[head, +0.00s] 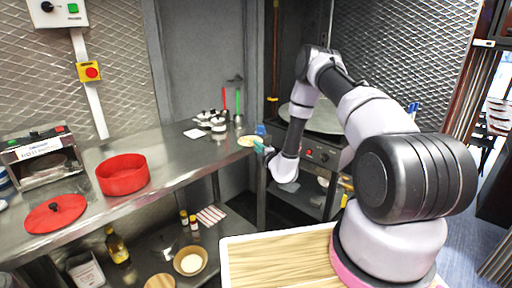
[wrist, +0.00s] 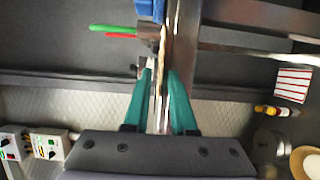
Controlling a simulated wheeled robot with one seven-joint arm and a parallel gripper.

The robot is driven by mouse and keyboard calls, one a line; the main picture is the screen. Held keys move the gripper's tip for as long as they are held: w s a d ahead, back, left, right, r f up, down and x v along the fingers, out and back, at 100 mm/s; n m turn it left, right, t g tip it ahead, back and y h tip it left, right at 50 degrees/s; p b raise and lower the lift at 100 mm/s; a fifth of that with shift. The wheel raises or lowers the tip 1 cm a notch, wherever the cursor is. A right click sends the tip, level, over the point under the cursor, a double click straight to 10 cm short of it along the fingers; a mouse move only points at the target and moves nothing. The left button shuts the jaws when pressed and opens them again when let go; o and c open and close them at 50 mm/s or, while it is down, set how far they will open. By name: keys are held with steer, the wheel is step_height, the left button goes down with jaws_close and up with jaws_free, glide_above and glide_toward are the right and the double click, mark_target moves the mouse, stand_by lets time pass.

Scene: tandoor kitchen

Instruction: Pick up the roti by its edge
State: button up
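The roti (head: 248,140) is a pale, flat round at the right end of the steel counter, by its edge. In the wrist view the roti (wrist: 162,48) shows nearly edge-on as a thin tan strip. My gripper (head: 261,148) is at the roti's right side in the head view. In the wrist view my gripper (wrist: 160,72) has its two teal fingers apart, one on each side of the strip's lower part. A gap shows between the fingers, and I see no clear contact. The exact depth of the roti between them is hard to tell.
The steel counter (head: 165,150) holds a red pot (head: 122,174), a red lid (head: 55,213) and small containers (head: 212,120). Red and green handled utensils (wrist: 115,31) and a blue object (wrist: 148,9) are close to the roti. A griddle (head: 312,117) stands behind my arm.

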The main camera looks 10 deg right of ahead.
steer(key=shift+c, duration=0.2)
jaws_close()
step_height(320, 180, up, 2)
steer(key=shift+r, duration=0.25)
steer(key=shift+s, duration=0.1)
steer(key=s+d+r, duration=0.2)
steer(key=s, duration=0.4)
steer(key=s+d+r, duration=0.2)
steer(key=s+r, duration=0.1)
steer(key=s, duration=0.4)
steer(key=shift+s+d, duration=0.1)
